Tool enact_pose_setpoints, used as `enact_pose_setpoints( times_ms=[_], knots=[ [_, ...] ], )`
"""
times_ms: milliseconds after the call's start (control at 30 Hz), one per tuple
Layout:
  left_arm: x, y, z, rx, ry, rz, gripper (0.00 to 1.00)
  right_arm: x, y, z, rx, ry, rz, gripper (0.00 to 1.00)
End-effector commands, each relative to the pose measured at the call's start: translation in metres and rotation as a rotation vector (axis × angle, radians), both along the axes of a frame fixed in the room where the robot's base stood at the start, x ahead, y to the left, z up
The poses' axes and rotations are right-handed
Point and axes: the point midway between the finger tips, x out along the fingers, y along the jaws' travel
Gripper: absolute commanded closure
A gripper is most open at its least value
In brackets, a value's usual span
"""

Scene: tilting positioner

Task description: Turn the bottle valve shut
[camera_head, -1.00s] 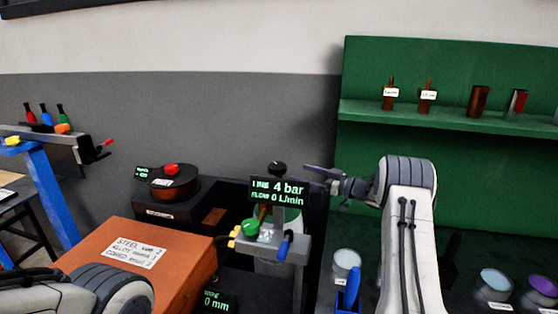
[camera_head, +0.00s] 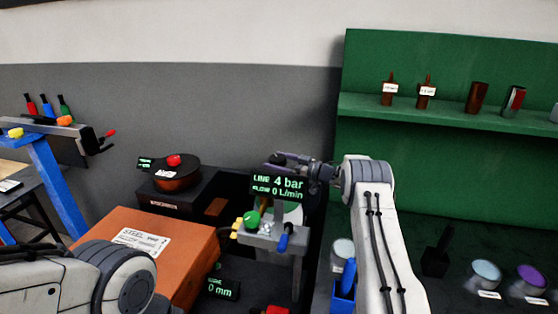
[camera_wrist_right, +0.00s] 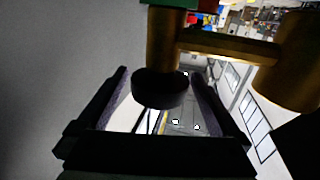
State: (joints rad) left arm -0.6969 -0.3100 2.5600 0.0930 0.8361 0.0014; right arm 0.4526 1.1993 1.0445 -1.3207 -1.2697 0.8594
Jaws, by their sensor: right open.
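The bottle valve's dark round knob (camera_wrist_right: 160,90) sits between the two fingers of my right gripper (camera_wrist_right: 160,76) in the right wrist view. A gap shows beside the knob, and the fingers are open around it. The brass valve body (camera_wrist_right: 165,42) is behind the knob. In the head view my right gripper (camera_head: 285,160) is at the valve, just above the line display, and the knob is largely covered there. The display (camera_head: 278,186) reads line 4 bar, flow 0 L/min. My left gripper is out of view; only its arm shows at lower left.
A green knob (camera_head: 251,219) and a blue handle (camera_head: 283,243) are on the grey fixture below the display. An orange steel box (camera_head: 185,250) stands to the left. A blue holder (camera_head: 343,290) stands close to my right arm. A green shelf (camera_head: 445,118) is behind.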

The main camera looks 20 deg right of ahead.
Motion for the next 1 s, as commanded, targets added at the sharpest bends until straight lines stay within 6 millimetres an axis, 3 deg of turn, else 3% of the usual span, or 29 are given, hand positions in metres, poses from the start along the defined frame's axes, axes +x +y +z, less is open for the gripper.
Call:
enact_pose_setpoints(
  times_ms=[133, 167, 300, 367, 733, 1000],
  knots=[
    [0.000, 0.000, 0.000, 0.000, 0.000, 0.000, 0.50, 0.000, 0.000, 0.000, 0.000, 0.000, 0.000, 0.00],
    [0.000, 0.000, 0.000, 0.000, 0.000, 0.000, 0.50, 0.000, 0.000, 0.000, 0.000, 0.000, 0.000, 0.04],
    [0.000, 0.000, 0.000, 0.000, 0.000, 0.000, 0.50, 0.000, -0.001, 0.000, 0.000, 0.000, 0.000, 0.57],
    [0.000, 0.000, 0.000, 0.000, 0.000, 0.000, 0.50, -0.001, -0.001, 0.000, 0.000, 0.000, 0.000, 0.78],
    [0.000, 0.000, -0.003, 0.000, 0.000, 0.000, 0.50, -0.001, 0.001, 0.001, 0.006, -0.002, -0.130, 0.78],
    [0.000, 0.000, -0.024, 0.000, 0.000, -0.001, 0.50, -0.001, 0.001, -0.001, 0.003, -0.005, -0.331, 0.78]
  ],
)
